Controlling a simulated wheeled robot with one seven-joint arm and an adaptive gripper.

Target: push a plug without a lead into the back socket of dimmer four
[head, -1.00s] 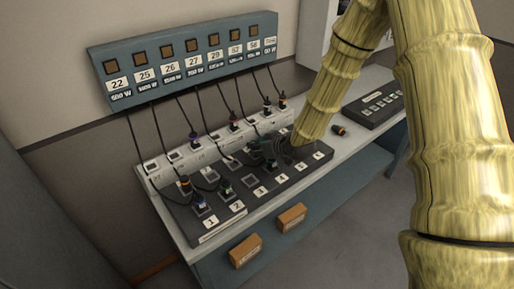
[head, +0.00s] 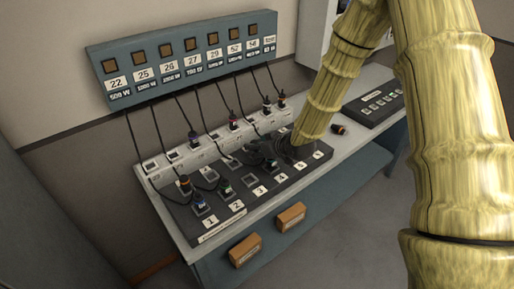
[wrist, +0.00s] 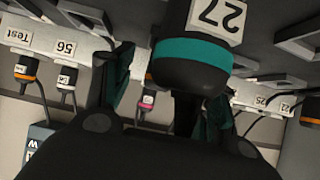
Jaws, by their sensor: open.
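A dark plug with a teal band and the label 27 (wrist: 205,52) fills the top middle of the wrist view, close to the camera. My gripper (wrist: 163,85) is open, with one teal finger on each side of this plug; I cannot tell whether either touches it. In the head view my gripper (head: 265,156) is low over the black dimmer board (head: 207,228), near dimmer four (head: 280,178). It hides the back socket of dimmer four. A loose dark plug with an orange band (head: 338,129) lies on the bench with no lead visible.
Dimmers one and two hold plugs, including a blue one (head: 199,203) and a green one (head: 226,189). Leads hang from the blue panel (head: 185,62) to the white strip (head: 200,156) behind. A control desk (head: 374,107) stands at the bench's right.

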